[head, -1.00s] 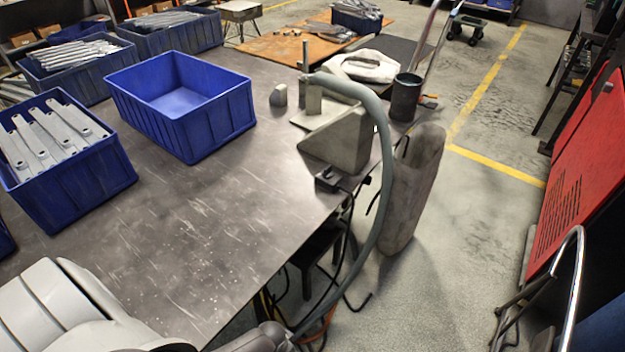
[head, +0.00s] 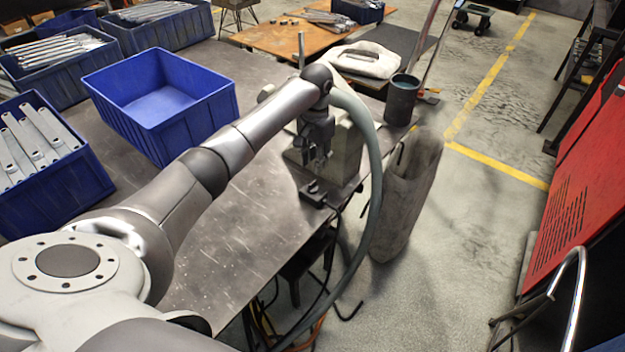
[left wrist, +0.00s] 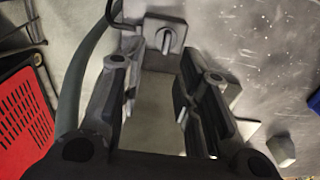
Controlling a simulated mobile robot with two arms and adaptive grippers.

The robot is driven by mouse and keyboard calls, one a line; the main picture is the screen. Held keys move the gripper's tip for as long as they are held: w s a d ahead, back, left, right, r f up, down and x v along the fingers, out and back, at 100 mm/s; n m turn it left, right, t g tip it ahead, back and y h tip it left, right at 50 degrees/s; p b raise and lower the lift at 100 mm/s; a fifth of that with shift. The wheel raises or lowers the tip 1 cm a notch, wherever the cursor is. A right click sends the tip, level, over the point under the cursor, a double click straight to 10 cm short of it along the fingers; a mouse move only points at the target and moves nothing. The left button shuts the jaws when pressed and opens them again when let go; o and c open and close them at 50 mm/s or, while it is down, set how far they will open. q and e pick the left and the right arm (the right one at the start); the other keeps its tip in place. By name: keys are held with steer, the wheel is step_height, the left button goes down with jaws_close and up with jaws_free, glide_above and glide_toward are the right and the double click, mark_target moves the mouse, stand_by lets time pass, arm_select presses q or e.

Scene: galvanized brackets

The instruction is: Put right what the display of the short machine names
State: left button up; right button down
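A short grey machine (head: 347,152) stands at the right edge of the metal table, partly hidden behind my left arm and gripper. No readable display shows in either view. My left gripper (head: 316,162) points down over the machine's near side. In the left wrist view the left gripper (left wrist: 160,95) has its fingers spread, with nothing held between them. Pale machine surface shows behind the gap. A small dark box (head: 314,193) sits at the table edge in front of the machine. In the left wrist view this box has a light knob (left wrist: 168,38). My right gripper is not in view.
An empty blue bin (head: 160,100) stands on the table (head: 235,245). Other blue bins with metal brackets (head: 35,135) stand at left. A thick grey hose (head: 374,200) arches beside the machine. A dark cup (head: 402,98) stands behind. A red panel (head: 565,215) is at right.

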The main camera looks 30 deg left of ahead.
mark_target(312, 181)
arm_select(q)
steer(key=f, duration=0.6)
steer(key=a+f, duration=0.1)
steer(key=f, duration=0.2)
steer(key=shift+w+f, duration=0.25)
jaws_close()
